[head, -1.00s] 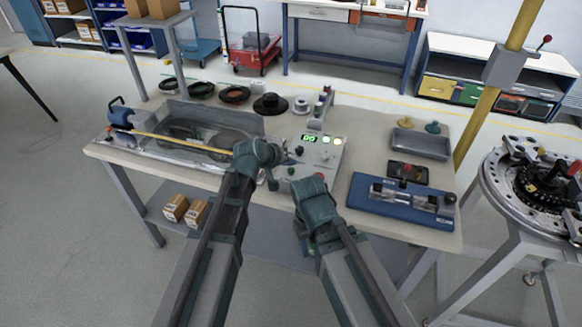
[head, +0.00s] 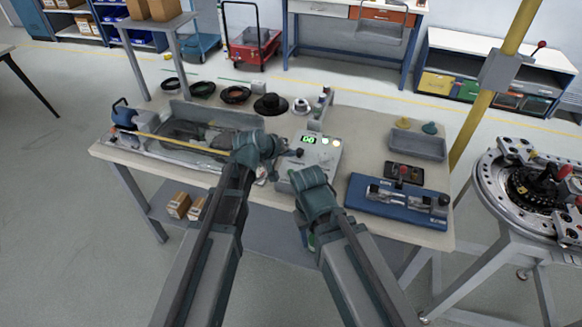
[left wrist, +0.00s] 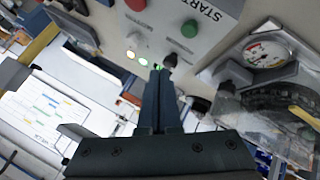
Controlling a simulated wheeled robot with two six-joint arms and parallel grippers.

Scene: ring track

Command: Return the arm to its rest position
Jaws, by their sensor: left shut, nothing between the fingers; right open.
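My left arm reaches over the front of the workbench. Its gripper (head: 286,154) is at the left side of the grey control box (head: 330,148), beside a black knob (head: 300,153). In the left wrist view the left gripper's fingers (left wrist: 160,92) are together with nothing between them. The black knob (left wrist: 170,60) shows just beyond their tips; contact cannot be told. My right gripper (head: 304,216) is lower, at the bench's front edge near the control box. It holds nothing that I can see, and its fingers are mostly hidden by its wrist.
A clear-covered tray (head: 180,112) lies left of the control box. A blue fixture (head: 395,198) and a grey bin (head: 418,145) are to the right. Black rings (head: 236,95) and a black spool (head: 271,105) lie behind. A round turntable (head: 490,190) stands far right.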

